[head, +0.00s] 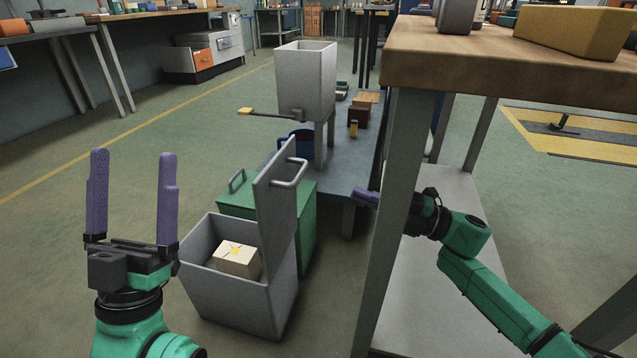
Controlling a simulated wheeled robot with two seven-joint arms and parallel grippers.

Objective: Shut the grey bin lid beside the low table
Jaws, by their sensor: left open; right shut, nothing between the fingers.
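The grey bin (236,297) stands on the floor in the lower middle of the head view, with a cream box (237,259) inside it. Its grey lid (275,200) stands upright, hinged at the bin's right side, with a bar handle (291,173) on its right face. The low table (349,182) is behind the bin. My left gripper (133,190) is open and empty, to the left of the bin, its purple fingers pointing up. My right gripper (366,198) is shut, to the right of the lid and apart from it, partly hidden by a table leg.
A green box (309,225) with a handle stands right behind the bin. A tall wooden-topped workbench (480,68) with grey legs stands on the right, its leg between the bin and my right arm. A grey hopper (306,79) stands on the low table. The floor at left is clear.

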